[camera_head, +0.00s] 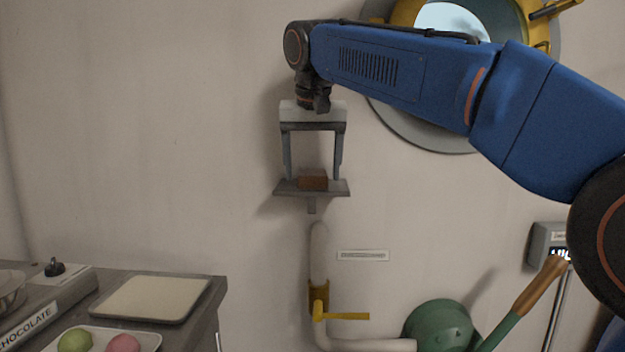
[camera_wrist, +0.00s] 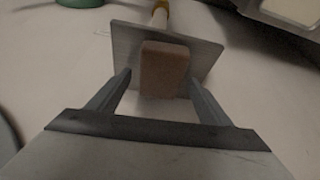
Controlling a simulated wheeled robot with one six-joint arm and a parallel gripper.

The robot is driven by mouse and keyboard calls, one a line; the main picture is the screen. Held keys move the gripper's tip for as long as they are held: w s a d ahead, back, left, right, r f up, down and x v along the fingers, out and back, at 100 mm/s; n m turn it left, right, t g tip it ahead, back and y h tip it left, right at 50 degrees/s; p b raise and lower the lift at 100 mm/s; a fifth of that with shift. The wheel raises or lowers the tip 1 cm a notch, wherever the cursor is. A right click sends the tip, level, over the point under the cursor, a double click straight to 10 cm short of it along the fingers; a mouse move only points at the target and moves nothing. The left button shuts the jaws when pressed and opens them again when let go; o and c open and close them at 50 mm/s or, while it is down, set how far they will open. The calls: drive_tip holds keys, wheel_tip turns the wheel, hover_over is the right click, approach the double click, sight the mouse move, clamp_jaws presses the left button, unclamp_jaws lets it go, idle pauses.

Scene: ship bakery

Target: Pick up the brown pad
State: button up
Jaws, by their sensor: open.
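The brown pad (camera_head: 313,180) is a small block on a small grey wall shelf (camera_head: 341,188). In the wrist view the pad (camera_wrist: 165,68) looks like a rounded brown block on the grey shelf plate (camera_wrist: 207,52). My gripper (camera_head: 312,174) is open and points down over the shelf, one finger on each side of the pad. In the wrist view the fingertips of my gripper (camera_wrist: 159,77) flank the near part of the pad, with a visible gap on both sides. How far down the fingertips reach beside the pad is hard to tell.
Below the shelf, a pale pipe (camera_head: 319,245) with a yellow valve handle (camera_head: 345,316) runs down the wall. A round porthole (camera_head: 455,22) is behind my arm. A counter at lower left holds a cream board (camera_head: 150,297) and a tray with two round sweets (camera_head: 75,341).

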sight(313, 172)
drive_tip(key=c, duration=1.1)
drive_tip(key=shift+r, duration=0.1)
drive_tip(key=shift+r, duration=5.2)
drive_tip(key=o, duration=0.4)
drive_tip(key=c, duration=0.3)
drive_tip(key=shift+c, duration=0.2)
